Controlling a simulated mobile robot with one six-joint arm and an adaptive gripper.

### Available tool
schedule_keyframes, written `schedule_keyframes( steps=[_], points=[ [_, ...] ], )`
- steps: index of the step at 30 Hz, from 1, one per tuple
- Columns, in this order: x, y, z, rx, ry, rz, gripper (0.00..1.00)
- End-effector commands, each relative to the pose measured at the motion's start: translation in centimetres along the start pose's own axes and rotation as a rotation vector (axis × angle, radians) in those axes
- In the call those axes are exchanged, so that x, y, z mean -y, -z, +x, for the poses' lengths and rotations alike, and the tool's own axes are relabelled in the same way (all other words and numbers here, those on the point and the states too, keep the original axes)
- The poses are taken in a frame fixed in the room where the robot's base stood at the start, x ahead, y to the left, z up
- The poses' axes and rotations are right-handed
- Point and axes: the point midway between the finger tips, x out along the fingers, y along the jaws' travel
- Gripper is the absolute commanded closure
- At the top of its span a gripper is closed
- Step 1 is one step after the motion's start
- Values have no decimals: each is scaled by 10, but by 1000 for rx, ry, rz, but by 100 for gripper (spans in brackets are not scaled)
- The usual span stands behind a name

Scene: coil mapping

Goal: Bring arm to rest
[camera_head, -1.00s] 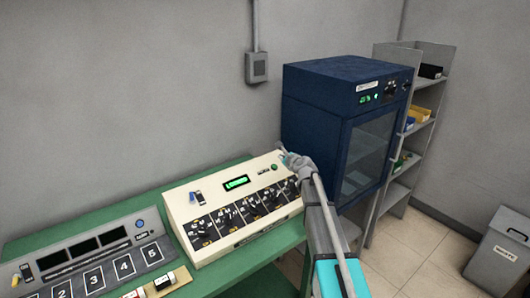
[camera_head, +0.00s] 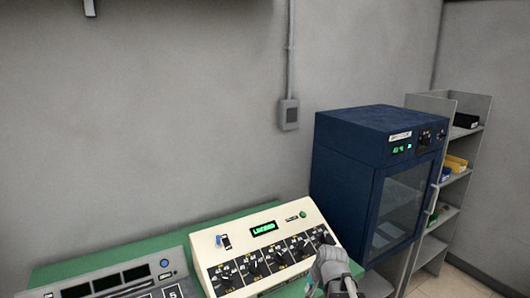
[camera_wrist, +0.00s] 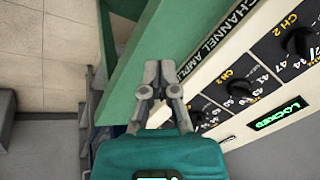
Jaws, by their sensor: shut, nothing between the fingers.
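My arm (camera_head: 335,268) shows at the bottom edge of the head view, in front of the right end of the cream channel amplifier (camera_head: 228,246). In the wrist view my gripper (camera_wrist: 161,74) is shut and empty. Its grey fingers stand over the green bench edge (camera_wrist: 150,45), beside the amplifier's lettered front edge (camera_wrist: 176,48). I cannot tell whether the fingers touch the bench. The amplifier's green display (camera_head: 263,228) reads LOCKED, and it also shows in the wrist view (camera_wrist: 276,116).
A blue cabinet (camera_head: 348,180) with a glass door stands right of the bench, with a grey shelf unit (camera_head: 485,130) beyond it. A grey numbered panel (camera_head: 110,276) lies left of the amplifier. Tiled floor (camera_wrist: 32,70) is clear at left in the wrist view.

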Motion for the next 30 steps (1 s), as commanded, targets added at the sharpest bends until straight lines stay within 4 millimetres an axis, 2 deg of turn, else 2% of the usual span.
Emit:
schedule_keyframes(
  steps=[1, 3, 6, 10, 15, 30],
  points=[
    [-14, -23, -4, 33, -52, -79, 100],
    [-30, -43, -9, 81, -119, -181, 100],
    [-48, -66, -16, 144, -193, -295, 100],
    [-63, -83, -22, 202, -251, -388, 100],
    [-69, -89, -25, 229, -275, -427, 100],
    [-68, -88, -25, 227, -274, -426, 100]
  ],
)
